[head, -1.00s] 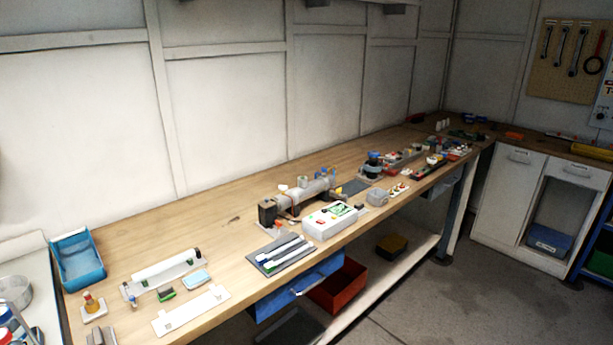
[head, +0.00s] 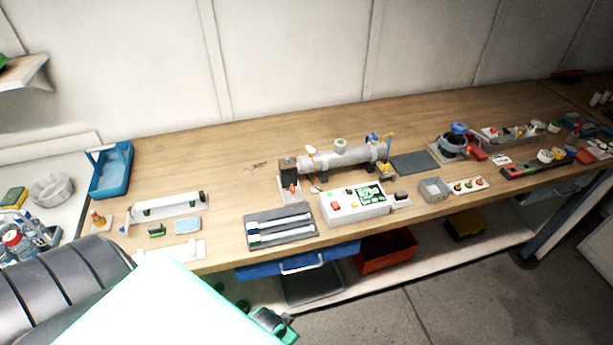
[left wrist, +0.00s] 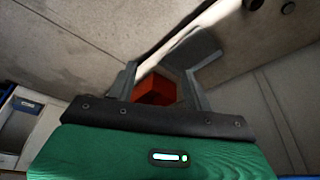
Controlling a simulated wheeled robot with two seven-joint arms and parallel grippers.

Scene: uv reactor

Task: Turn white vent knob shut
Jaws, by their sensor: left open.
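The grey reactor cylinder (head: 350,160) lies across its supports in the middle of the bench in the head view. A small white knob (head: 311,149), which looks like the vent knob, stands on top near its left end. Its turn position is too small to tell. My left gripper (left wrist: 160,88) is open and empty in the left wrist view, with a red bin (left wrist: 158,90) far off between its fingers. In the head view my left arm is at the lower left, in front of the bench and well away from the knob. My right gripper is out of view.
A white control box (head: 354,204) stands before the reactor, with a dark tray of white tubes (head: 281,229) to its left. A blue drawer (head: 296,260) sticks out below the bench front. A blue bin (head: 110,170) stands at the left. The bench behind the reactor is clear.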

